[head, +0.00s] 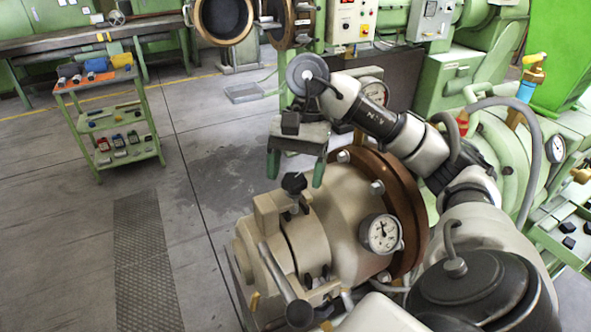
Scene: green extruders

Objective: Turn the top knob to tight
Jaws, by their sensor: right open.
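The top knob (294,184) is a small black lobed knob on top of the beige cylindrical machine head (318,235). My right gripper (296,168) reaches in from the right and hangs just above and behind the knob in the head view. Its two green-tipped fingers are spread apart, with one on each side of the knob in the picture. Nothing is between them that I can see held. I cannot tell whether the fingers touch the knob; they look apart from it. My left gripper is not in view.
A pressure gauge (381,234) sits on the machine's side by a brown flange (408,205). A lever with a black ball (299,313) sticks out in front. A green tool cart (86,128) stands at the left. The floor between is clear.

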